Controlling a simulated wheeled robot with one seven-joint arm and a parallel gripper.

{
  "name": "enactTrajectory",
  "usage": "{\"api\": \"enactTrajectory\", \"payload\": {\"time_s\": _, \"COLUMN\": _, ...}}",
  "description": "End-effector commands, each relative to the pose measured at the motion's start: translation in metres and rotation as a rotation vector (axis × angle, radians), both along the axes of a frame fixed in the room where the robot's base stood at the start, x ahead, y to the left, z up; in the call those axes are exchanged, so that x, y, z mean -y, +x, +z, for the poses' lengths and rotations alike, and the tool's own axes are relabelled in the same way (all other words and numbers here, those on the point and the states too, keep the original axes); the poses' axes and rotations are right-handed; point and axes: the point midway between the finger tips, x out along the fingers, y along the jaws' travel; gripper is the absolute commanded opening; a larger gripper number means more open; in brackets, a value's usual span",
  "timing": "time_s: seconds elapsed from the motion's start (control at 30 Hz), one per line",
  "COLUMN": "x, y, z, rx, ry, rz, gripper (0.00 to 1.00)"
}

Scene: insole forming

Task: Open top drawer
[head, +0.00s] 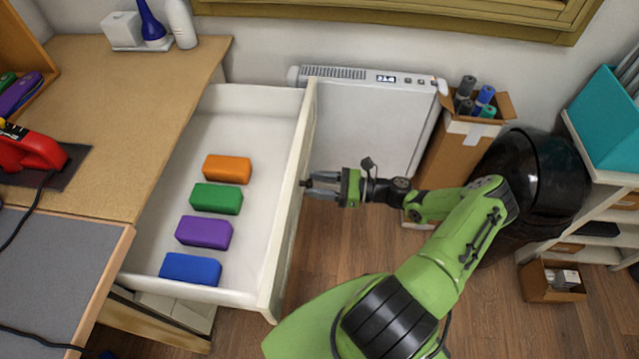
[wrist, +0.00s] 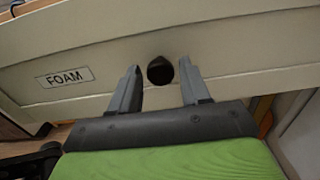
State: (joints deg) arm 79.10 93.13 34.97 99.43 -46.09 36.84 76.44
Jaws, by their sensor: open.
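The top drawer (head: 256,98) is pulled well out from under the wooden worktop in the head view. Orange (head: 227,169), green (head: 216,198), purple (head: 204,233) and blue (head: 190,269) blocks lie in a row inside it. In the wrist view its front panel (wrist: 225,60) carries a "FOAM" label (wrist: 65,77) and a dark round knob (wrist: 160,70). My gripper (head: 308,184) is at the outer face of the drawer front. Its fingers (wrist: 160,88) are open, one on each side of the knob, with a gap to it on both sides.
The worktop (head: 150,75) holds a red tool (head: 30,150) at left. A white heater (head: 365,110) stands by the back wall, with a cardboard box (head: 450,150) and black bin (head: 530,180) to its right. Wood floor (head: 350,245) is clear beside the drawer.

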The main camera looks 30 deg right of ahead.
Motion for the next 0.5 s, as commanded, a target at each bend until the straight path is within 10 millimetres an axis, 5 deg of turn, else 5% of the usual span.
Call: {"api": "enactTrajectory", "payload": {"time_s": 0.5, "x": 0.0041, "y": -0.0021, "z": 0.0002, "rx": 0.001, "ry": -0.001, "rz": -0.003, "gripper": 0.58}}
